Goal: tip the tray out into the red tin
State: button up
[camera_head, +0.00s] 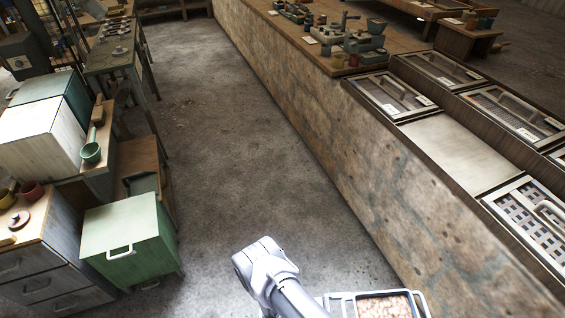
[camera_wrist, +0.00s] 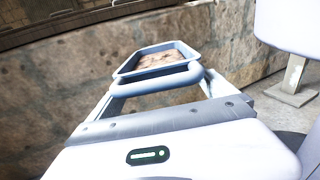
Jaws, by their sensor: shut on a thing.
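The tray is a small pale blue-grey rectangle with a raised rim (camera_wrist: 160,72). It holds a layer of pinkish-brown pieces (camera_wrist: 157,60). My gripper (camera_wrist: 155,87) is shut on the tray's near end and holds it out ahead of the wrist. In the head view the tray with its pieces (camera_head: 386,307) is at the bottom edge, partly cut off. A small dark red round container (camera_head: 32,190) stands on the wooden cabinet top at the left. I cannot tell whether it is the red tin.
A green cabinet (camera_head: 127,240) and white box (camera_head: 40,135) stand at the left. A long stone-sided counter (camera_head: 330,130) runs along the right, with lidded bins (camera_head: 515,115) and small orange-red pots (camera_head: 353,60). The concrete floor (camera_head: 235,150) between them is clear.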

aim_at(32, 191)
jog(key=u, duration=1.85)
jog(key=i, duration=0.15)
